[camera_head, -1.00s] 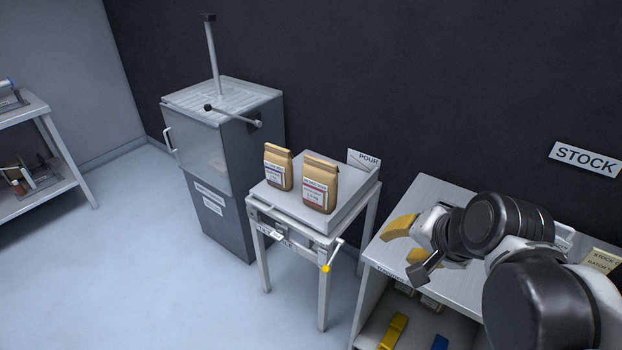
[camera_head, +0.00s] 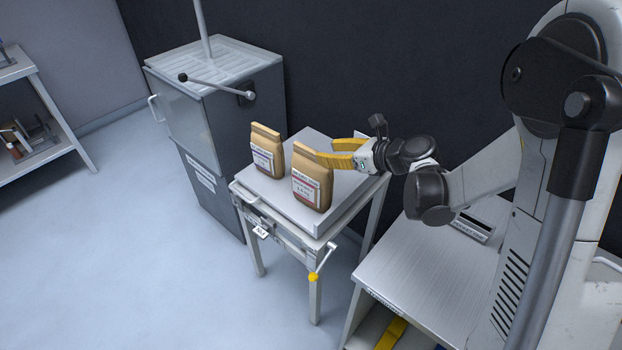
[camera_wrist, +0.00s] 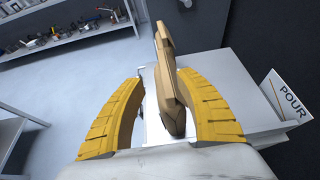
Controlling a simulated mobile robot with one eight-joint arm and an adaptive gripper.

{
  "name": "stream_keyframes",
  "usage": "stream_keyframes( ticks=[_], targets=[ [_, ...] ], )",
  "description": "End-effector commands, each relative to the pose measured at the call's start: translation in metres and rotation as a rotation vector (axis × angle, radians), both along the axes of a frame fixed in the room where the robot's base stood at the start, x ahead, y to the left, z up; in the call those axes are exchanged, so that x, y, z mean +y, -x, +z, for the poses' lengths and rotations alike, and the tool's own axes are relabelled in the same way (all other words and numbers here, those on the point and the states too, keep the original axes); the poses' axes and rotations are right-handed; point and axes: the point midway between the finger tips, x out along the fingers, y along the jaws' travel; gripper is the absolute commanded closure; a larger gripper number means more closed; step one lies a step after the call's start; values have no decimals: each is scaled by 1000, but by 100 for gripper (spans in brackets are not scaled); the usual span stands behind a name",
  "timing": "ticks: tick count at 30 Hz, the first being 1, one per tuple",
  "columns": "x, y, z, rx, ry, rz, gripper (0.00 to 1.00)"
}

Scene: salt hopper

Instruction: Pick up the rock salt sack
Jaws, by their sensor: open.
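Two brown paper sacks stand upright on a small grey table (camera_head: 325,215). The right sack (camera_head: 311,180) has a red-edged label; the left sack (camera_head: 268,155) has a blue-purple label. The print is too small to tell which is rock salt. My gripper (camera_head: 338,152) has yellow fingers and is open just right of and behind the red-labelled sack. In the wrist view, the fingers (camera_wrist: 158,112) are spread on either side of a sack seen edge-on (camera_wrist: 172,100), with light gaps showing.
A grey hopper cabinet (camera_head: 222,120) with a lever stands left of the table. A POUR sign (camera_wrist: 285,98) stands at the table's edge. A stock bench (camera_head: 420,270) is at right.

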Motion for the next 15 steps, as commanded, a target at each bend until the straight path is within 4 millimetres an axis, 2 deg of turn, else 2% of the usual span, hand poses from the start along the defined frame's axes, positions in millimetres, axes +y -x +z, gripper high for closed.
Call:
stream_keyframes(
  ticks=[3,8,15],
  targets=[
    [13,-13,-12,-1,1,4,59],
    [19,-21,-18,-1,2,1,59],
    [35,-43,-44,-2,4,3,59]
  ],
)
